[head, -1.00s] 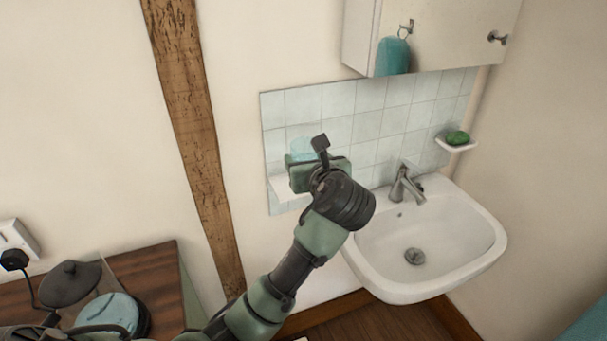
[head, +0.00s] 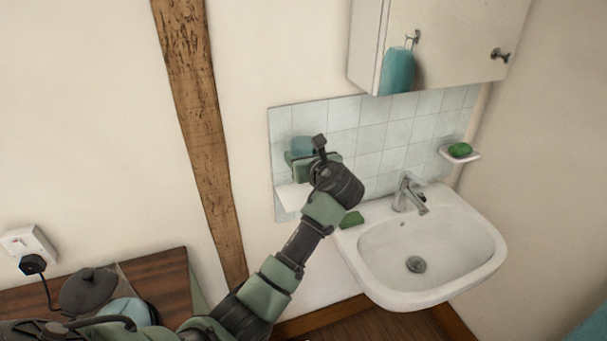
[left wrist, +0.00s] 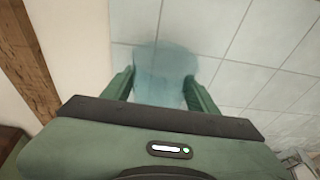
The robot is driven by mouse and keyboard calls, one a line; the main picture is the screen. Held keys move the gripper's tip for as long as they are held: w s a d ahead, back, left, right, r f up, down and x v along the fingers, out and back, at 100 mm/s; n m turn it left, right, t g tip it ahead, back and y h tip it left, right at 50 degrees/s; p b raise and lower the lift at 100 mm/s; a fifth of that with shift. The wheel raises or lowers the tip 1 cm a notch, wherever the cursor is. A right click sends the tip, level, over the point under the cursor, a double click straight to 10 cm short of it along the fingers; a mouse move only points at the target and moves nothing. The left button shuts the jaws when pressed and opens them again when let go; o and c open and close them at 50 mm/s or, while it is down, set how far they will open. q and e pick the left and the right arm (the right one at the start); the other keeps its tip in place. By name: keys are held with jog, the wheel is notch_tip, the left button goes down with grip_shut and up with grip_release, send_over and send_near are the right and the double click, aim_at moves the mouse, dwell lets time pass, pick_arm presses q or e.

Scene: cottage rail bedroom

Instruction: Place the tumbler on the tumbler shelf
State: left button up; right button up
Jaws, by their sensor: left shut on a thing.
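The tumbler (head: 302,145) is a translucent blue cup. My left gripper (head: 303,157) is shut on it in front of the tiled wall. In the left wrist view the tumbler (left wrist: 163,72) stands between both fingers of the gripper (left wrist: 160,88). The tumbler shelf (head: 292,197) is a small white ledge on the tiles, left of the sink. The tumbler shows above the shelf in the head view, with my gripper covering its lower part. Whether its base touches the shelf is hidden. My right gripper is not in view.
The white sink (head: 425,255) and its tap (head: 409,194) lie to the right. A green block (head: 351,219) sits on the sink's left rim. A wall cabinet (head: 440,45) with a hanging teal item (head: 397,72) is above. A soap dish (head: 470,155) holds green soap (head: 460,149).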

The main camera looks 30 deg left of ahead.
pick_arm(q)
notch_tip(320, 180, down, 7)
jog(key=shift+r, duration=0.2)
dwell(0.3)
jog(key=o, duration=1.5)
jog(key=shift+f, duration=0.1)
jog(key=shift+o, duration=0.2)
jog(key=b+v, duration=0.1)
jog(key=v, duration=1.1)
jog(key=shift+r+b, duration=0.2)
jog(key=shift+b, duration=0.2)
